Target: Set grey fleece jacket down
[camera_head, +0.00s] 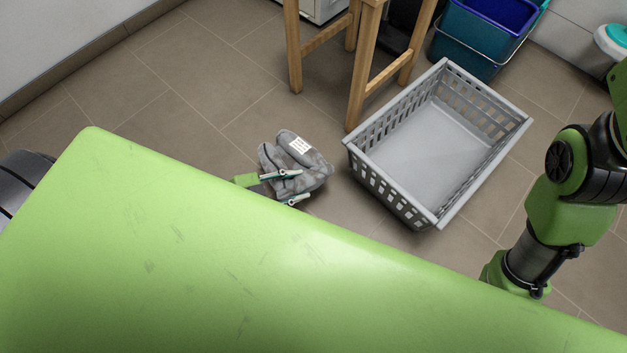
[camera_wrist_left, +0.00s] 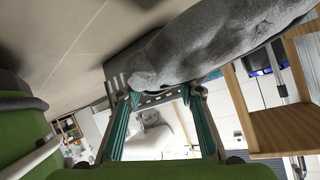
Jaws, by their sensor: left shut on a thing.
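The grey fleece jacket (camera_head: 312,168) is a bunched grey bundle with a white label, just left of the basket in the head view. My left gripper (camera_head: 292,187) is shut on it at its near side. In the left wrist view the jacket (camera_wrist_left: 225,40) hangs across the top, beyond the teal fingertips of the left gripper (camera_wrist_left: 165,92). I cannot tell whether the jacket touches the floor. My right arm shows at the right of the head view, but its gripper is hidden.
An empty grey laundry basket (camera_head: 425,145) stands on the tiled floor right of the jacket. A wooden stool or table (camera_head: 360,70) stands behind it. Blue bins (camera_head: 485,30) are at the back right. Floor left of the jacket is clear.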

